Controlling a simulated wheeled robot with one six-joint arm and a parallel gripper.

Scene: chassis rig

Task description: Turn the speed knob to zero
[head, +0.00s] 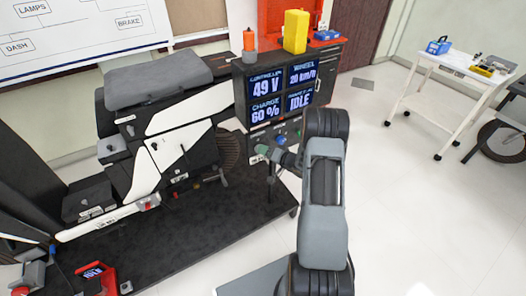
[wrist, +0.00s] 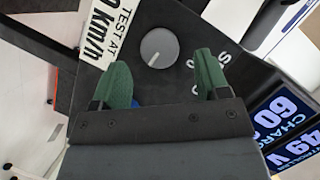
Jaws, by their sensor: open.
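The speed knob, a round grey dial (wrist: 159,47) with a short white pointer mark, sits on a dark panel in the wrist view. Its mark points to the lower left of that picture. My gripper (wrist: 162,64) is open, with its two green fingers on either side just below the knob; I see no contact. In the head view my gripper (head: 268,153) is in front of the console's lower panel, and I cannot make out the grey knob there. The console's wheel display (head: 302,75) reads 20 km/h.
A white label (wrist: 97,30) reading "TEST AT" and "km/h" lies left of the knob. A motorbike (head: 160,140) stands on a dark platform (head: 215,215) at the left. A white wheeled table (head: 455,80) is at the right, with open floor before it.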

